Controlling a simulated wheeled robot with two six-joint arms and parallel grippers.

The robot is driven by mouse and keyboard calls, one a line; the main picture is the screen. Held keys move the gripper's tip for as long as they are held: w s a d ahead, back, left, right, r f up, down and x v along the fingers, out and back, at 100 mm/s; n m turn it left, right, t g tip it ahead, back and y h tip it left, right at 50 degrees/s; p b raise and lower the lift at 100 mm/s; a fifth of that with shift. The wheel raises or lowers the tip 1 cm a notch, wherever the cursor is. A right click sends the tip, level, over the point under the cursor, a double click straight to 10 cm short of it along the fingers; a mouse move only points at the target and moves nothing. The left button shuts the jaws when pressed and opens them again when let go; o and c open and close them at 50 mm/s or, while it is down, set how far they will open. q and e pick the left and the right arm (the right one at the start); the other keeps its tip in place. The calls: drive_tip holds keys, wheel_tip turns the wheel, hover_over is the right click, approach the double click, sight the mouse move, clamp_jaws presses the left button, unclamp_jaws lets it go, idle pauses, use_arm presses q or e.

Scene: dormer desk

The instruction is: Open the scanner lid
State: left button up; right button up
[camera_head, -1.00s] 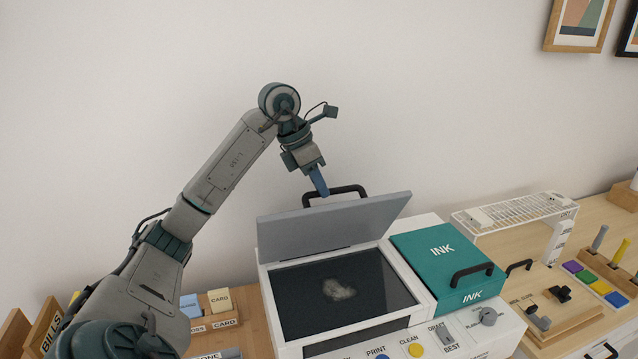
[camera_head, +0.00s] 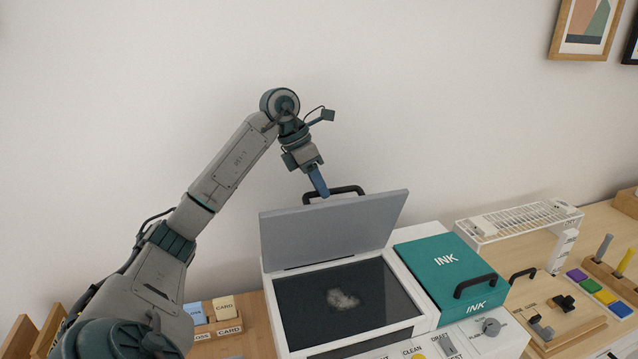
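The scanner lid (camera_head: 333,229) is a grey panel that stands raised and tilted back above the scanner (camera_head: 428,316). The dark scanner glass (camera_head: 300,296) is uncovered, with a pale smudge (camera_head: 342,299) on it. A black handle (camera_head: 347,189) shows at the lid's top edge. My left gripper (camera_head: 319,185) is at the left part of this handle, with its blue fingers pointing down. From this side I cannot tell whether the fingers are closed around the handle. My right gripper is not in view.
A teal ink cover (camera_head: 438,262) with a black handle sits right of the glass. A white rack (camera_head: 518,220) stands farther right. Card holders (camera_head: 222,310) are at the left. A wall is close behind the scanner.

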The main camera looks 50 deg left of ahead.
use_arm(q)
drive_tip(key=shift+o, duration=0.3)
drive_tip(key=shift+a+f, duration=0.1)
drive_tip(key=shift+a+r, duration=0.1)
drive_tip(key=shift+r, duration=0.3)
drive_tip(key=p+v, duration=0.3)
drive_tip(key=v, duration=0.7)
drive_tip(key=shift+p, duration=0.3)
drive_tip(key=shift+a, duration=0.1)
drive_tip(key=shift+f, duration=0.15)
